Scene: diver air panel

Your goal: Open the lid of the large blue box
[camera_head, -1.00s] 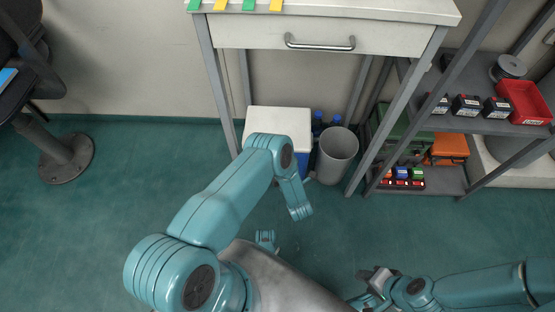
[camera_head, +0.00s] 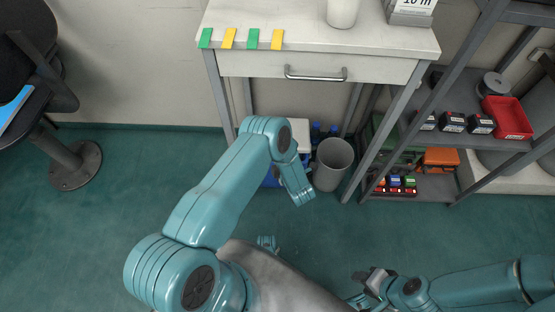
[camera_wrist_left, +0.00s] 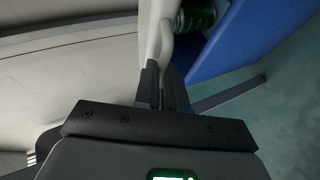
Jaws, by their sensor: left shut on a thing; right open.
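The large blue box stands on the floor under the desk. In the head view my left arm covers most of it; a piece of its white lid (camera_head: 301,136) and a bit of its blue side (camera_head: 270,178) show. In the left wrist view, my left gripper (camera_wrist_left: 163,88) is shut on the pale curved handle (camera_wrist_left: 167,45) at the edge of the white lid (camera_wrist_left: 149,35). The lid stands apart from the blue wall (camera_wrist_left: 225,45), and a green can (camera_wrist_left: 197,16) shows in the gap. My right gripper (camera_head: 372,278) is open and empty, low in the head view.
A metal shelf (camera_head: 450,130) stands at right, a chair (camera_head: 62,150) at left. The green floor in front is clear.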

